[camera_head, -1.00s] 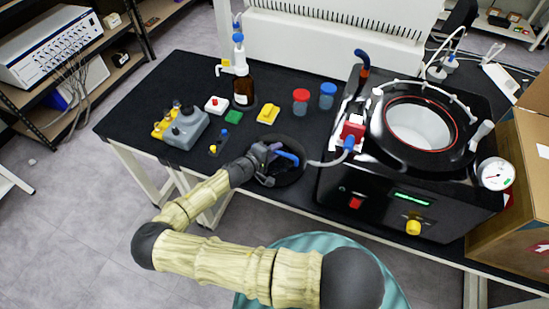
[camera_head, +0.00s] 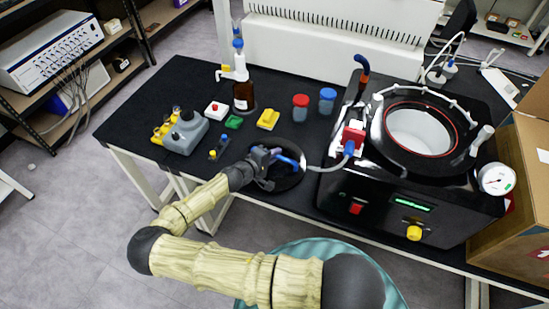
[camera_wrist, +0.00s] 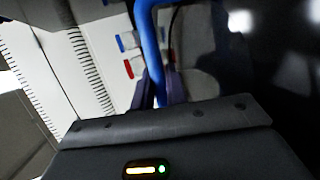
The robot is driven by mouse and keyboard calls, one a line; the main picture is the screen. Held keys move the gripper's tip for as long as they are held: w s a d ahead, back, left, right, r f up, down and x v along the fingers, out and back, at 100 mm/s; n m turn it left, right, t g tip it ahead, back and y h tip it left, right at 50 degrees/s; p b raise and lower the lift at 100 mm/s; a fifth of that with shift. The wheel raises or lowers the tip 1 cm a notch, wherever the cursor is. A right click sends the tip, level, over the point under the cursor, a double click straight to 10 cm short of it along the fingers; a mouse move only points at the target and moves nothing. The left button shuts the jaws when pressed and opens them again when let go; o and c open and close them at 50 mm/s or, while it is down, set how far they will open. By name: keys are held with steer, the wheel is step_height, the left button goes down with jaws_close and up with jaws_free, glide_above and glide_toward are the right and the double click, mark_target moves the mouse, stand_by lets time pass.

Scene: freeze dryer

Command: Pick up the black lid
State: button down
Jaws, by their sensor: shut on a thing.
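The black lid (camera_head: 289,179) is a round dark disc near the front edge of the black table, left of the freeze dryer. A blue handle (camera_head: 287,161) stands on it. My gripper (camera_head: 275,160) is over the lid and shut on the blue handle. In the wrist view the blue handle (camera_wrist: 152,50) runs up between the fingers, and the gripper body fills the lower part. My gripper hides part of the lid. I cannot tell whether the lid touches the table.
The freeze dryer (camera_head: 400,200) with its open round chamber stands close on the right. A red-capped jar (camera_head: 300,108), a blue-capped jar (camera_head: 327,100), a yellow block (camera_head: 268,119) and a brown bottle (camera_head: 244,97) stand behind the lid. A grey device (camera_head: 186,132) is at left.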

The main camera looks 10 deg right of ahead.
step_height(320, 180, up, 9)
steer(key=shift+d+r+b, duration=0.1)
steer(key=shift+r+b, duration=0.1)
steer(key=shift+b, duration=0.6)
step_height(320, 180, up, 22)
steer(key=p, duration=2.2)
